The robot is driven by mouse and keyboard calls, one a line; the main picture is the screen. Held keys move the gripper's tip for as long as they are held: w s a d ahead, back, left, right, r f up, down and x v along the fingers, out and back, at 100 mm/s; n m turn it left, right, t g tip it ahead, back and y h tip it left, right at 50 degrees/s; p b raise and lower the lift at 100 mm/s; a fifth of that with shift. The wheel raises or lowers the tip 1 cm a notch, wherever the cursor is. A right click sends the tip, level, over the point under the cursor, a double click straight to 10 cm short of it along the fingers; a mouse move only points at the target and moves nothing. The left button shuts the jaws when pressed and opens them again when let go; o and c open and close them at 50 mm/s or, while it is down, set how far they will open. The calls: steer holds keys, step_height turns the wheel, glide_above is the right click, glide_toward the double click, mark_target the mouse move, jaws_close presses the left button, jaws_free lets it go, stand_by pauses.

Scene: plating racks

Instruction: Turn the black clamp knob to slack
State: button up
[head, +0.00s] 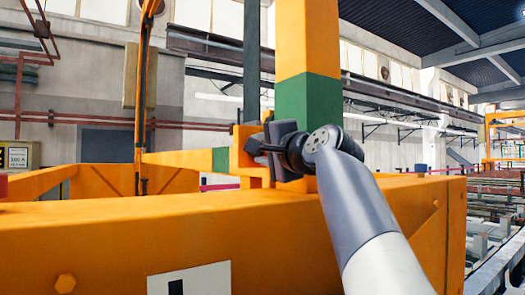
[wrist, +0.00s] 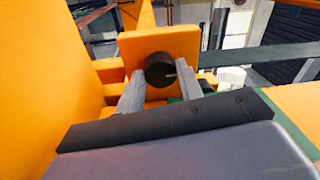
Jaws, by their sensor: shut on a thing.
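The black clamp knob (wrist: 159,69) is round, with a pale line on its face toward the right. It sits on the front of an orange block (wrist: 185,42) in the wrist view. My gripper (wrist: 160,88) has its two grey fingers at the left and right of the knob, shut on it. In the head view my gripper (head: 262,148) reaches the orange clamp block (head: 240,160) beside the orange and green post. There the gripper body and wrist hide most of the knob.
A wide orange beam (head: 110,235) crosses the foreground below my arm. The orange post with a green band (head: 308,105) rises right behind the gripper. An orange surface (wrist: 50,80) stands close at left in the wrist view. Racks (head: 490,215) lie at far right.

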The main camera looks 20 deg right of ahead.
stand_by(0.3)
steer(key=o, duration=1)
steer(key=b+v, duration=0.4)
steer(key=v, duration=0.7)
steer(key=shift+w, duration=0.1)
steer(key=p+x, duration=0.4)
steer(key=x, duration=0.7)
